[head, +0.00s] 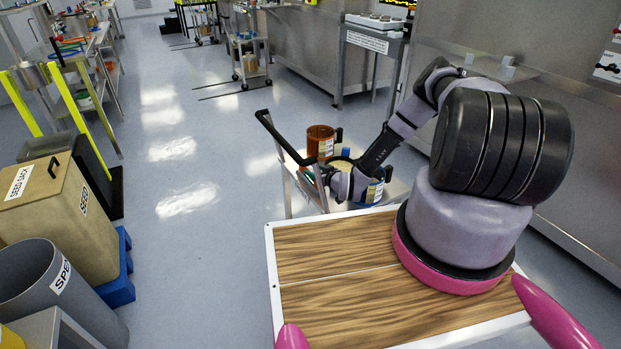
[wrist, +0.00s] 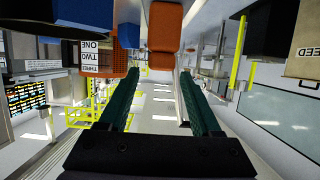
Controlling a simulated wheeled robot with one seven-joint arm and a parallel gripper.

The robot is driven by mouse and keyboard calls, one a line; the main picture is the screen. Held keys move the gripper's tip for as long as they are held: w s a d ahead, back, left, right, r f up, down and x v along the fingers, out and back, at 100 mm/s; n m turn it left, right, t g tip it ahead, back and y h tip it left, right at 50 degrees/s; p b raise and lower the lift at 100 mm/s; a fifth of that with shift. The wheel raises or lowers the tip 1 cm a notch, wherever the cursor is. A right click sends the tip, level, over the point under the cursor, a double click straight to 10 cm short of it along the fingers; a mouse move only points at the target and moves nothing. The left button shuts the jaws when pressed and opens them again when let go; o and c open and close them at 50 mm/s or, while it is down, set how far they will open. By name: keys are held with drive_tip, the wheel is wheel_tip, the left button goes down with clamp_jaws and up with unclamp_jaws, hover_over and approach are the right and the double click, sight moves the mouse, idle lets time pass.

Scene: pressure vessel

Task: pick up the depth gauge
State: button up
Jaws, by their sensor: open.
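My gripper (wrist: 146,76) is open in the wrist view, its two dark green fingers spread apart with nothing between their tips. A smooth orange piece (wrist: 165,40) lies ahead at the top centre, beyond the fingertips. I cannot tell whether it belongs to the depth gauge, and I cannot pick out the gauge for certain in either view. In the head view my wrist is down at a small cart (head: 397,190); my arm hides most of the gripper there.
An orange-brown container (head: 320,138) with a black handle stands on the cart, with another container (head: 374,192) beside my wrist. In the wrist view blue blocks (wrist: 128,32) and a number-word label (wrist: 90,56) crowd the upper left. Open floor (head: 190,150) lies left of the cart.

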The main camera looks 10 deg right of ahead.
sight(311, 169)
drive_tip(key=x, duration=0.5)
drive_tip(key=shift+w+f, duration=0.1)
drive_tip(key=shift+f, duration=0.1)
clamp_jaws()
